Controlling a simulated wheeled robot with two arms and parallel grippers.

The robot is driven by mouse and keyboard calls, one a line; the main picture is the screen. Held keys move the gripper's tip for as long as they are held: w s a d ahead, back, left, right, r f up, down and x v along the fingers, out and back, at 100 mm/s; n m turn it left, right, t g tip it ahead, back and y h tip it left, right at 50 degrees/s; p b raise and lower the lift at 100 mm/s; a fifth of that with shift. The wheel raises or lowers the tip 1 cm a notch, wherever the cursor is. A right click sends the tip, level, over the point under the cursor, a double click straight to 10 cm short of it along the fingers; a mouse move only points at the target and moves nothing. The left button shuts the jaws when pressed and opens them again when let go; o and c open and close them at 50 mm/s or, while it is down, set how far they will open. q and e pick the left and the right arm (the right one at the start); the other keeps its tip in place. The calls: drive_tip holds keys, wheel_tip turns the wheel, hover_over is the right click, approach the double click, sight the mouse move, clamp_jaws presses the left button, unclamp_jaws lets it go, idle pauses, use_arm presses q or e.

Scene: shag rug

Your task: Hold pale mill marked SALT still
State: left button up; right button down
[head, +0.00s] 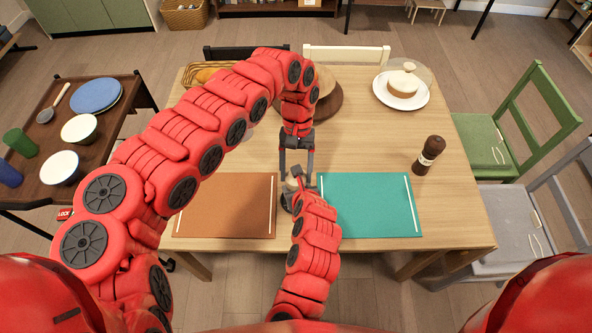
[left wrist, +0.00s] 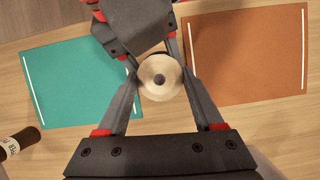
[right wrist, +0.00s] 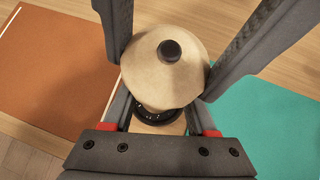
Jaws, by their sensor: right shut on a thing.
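The pale mill (head: 292,183) stands upright between the two placemats, mostly hidden by my grippers in the head view. Its round wooden top with a dark knob shows in the left wrist view (left wrist: 160,78) and the right wrist view (right wrist: 165,65). No SALT marking is readable. My right gripper (head: 298,196) is shut on its lower body, below the top. My left gripper (head: 296,172) comes down from above, open, with one finger on each side of the mill's top; it is empty.
A dark brown mill (head: 428,155) stands beyond the teal placemat (head: 370,204). A brown placemat (head: 227,205) lies on the left. A white plate (head: 401,101) with a domed cake is at the back right. Chairs stand around the table; a side cart (head: 75,95) with dishes is at left.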

use_arm(q)
drive_tip(key=c, duration=0.6)
drive_tip(key=m+y, duration=0.1)
drive_tip(key=m, duration=0.2)
drive_tip(key=shift+d, duration=0.15)
drive_tip(key=o, duration=1.4)
